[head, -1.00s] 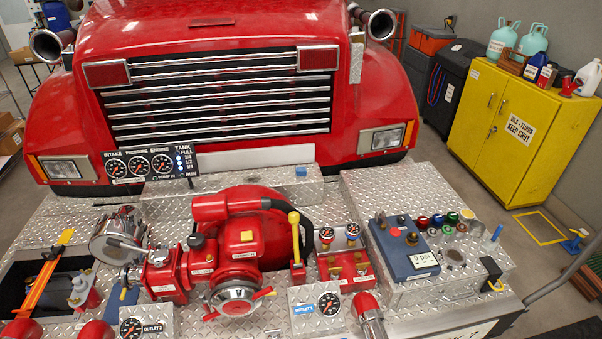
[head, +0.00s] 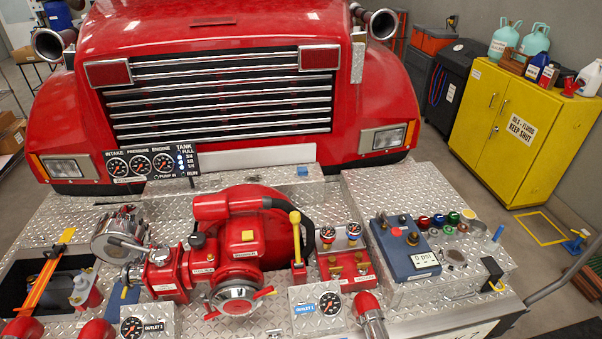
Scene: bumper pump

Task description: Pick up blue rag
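No thing in the head view is clearly a rag. A flat blue piece (head: 124,293) lies on the diamond plate at the left, between the open compartment and the red pump; I cannot tell if it is cloth. A small blue block-like item (head: 302,171) sits at the back edge of the bumper deck, behind the pump. My gripper is not in view.
The red pump (head: 240,240) with its yellow lever (head: 296,238) fills the middle of the deck. An open compartment (head: 25,280) is at left. A blue gauge box (head: 405,248) and several coloured caps (head: 440,218) stand at right. A yellow cabinet (head: 520,125) stands behind.

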